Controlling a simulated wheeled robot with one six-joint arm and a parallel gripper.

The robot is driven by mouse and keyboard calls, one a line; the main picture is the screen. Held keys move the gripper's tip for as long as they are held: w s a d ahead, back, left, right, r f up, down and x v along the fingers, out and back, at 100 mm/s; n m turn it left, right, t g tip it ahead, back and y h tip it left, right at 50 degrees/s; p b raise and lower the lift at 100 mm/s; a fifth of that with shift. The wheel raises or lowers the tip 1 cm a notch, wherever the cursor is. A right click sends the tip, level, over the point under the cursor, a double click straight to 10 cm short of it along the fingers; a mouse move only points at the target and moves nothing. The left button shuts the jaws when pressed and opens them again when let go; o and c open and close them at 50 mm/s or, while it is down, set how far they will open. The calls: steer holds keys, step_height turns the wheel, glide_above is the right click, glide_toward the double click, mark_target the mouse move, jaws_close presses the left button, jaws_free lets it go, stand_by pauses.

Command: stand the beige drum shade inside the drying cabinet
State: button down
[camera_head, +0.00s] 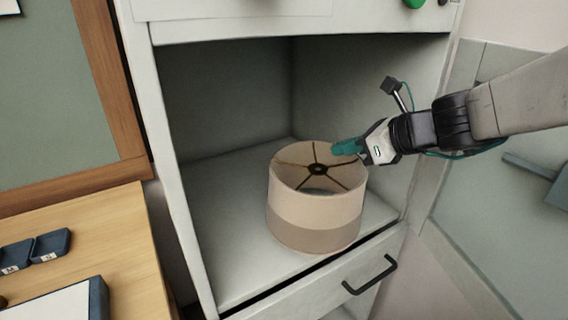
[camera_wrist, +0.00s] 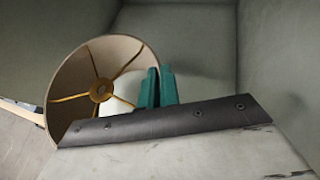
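The beige drum shade (camera_head: 316,213) is upright in the open drying cabinet (camera_head: 235,262), close to the front edge of its floor. I cannot tell whether its base touches the floor. Its open top shows a dark spoked ring, and a darker band runs round its lower part. My gripper (camera_head: 346,147) reaches in from the right, its teal fingers at the shade's right rear rim. In the wrist view, the shade (camera_wrist: 66,92) is at the left, and my gripper (camera_wrist: 160,88) has its fingers close together on either side of the rim, seemingly shut on it.
The cabinet's side walls stand left and right, with an upper panel (camera_head: 300,25) above the opening. A drawer with a dark handle (camera_head: 370,275) is below. A wooden table (camera_head: 110,240) with small dark trays (camera_head: 50,245) is at the left. The cabinet floor left of the shade is clear.

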steer(key=w+a+f, duration=0.3)
steer(key=w+a, duration=0.6)
steer(key=w, duration=0.5)
steer(key=shift+a+f, duration=0.3)
steer(key=shift+a, duration=0.05)
steer(key=shift+s, duration=0.1)
steer(key=shift+f, duration=0.55)
steer(key=c, duration=1.6)
jaws_free()
steer(key=shift+c, duration=0.2)
steer(key=v, duration=1.2)
steer(key=shift+r, duration=0.55)
